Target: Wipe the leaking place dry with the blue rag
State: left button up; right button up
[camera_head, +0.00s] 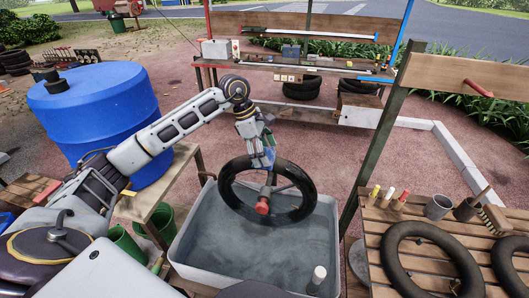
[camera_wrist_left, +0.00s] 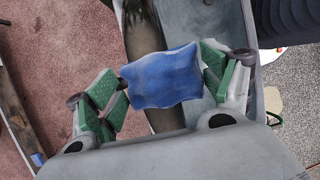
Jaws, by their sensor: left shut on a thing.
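My left gripper (camera_head: 262,148) is shut on the blue rag (camera_head: 261,160), above the grey basin (camera_head: 182,246). In the left wrist view the rag (camera_wrist_left: 163,77) is stretched between the green-padded fingers of the gripper (camera_wrist_left: 165,80). A black inner tube (camera_head: 225,190) stands tilted at the back of the basin. The rag is at the top of the tube; I cannot tell whether they touch. The tube also shows behind the rag in the left wrist view (camera_wrist_left: 143,38). No leak can be made out; the rag and gripper cover part of the tube. My right gripper is not in view.
A red knob (camera_head: 262,206) on a grey bar sits inside the tube ring. A white-capped bottle (camera_head: 317,277) is at the basin's front right. A blue barrel (camera_head: 95,115) stands left. A slatted bench (camera_head: 455,228) with more tubes, markers and cups is right.

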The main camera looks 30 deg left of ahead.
aim_at(267, 144)
pick_arm(q)
jog(key=shift+w+a+f, duration=0.15)
jog(key=shift+w, duration=0.3)
jog(key=shift+w+a+f, duration=0.1)
jog(key=shift+w, duration=0.3)
dwell(0.7)
jog(key=shift+w, duration=0.1)
jog(key=shift+w+a+r, duration=0.1)
jog(key=shift+w+a, duration=0.05)
jog(key=shift+w, duration=0.3)
jog(key=shift+w+a, duration=0.1)
jog(key=shift+w, duration=0.35)
jog(key=shift+r, duration=0.15)
dwell(0.5)
jog(key=shift+r+p, duration=1.7)
jog(key=shift+r, duration=1.65)
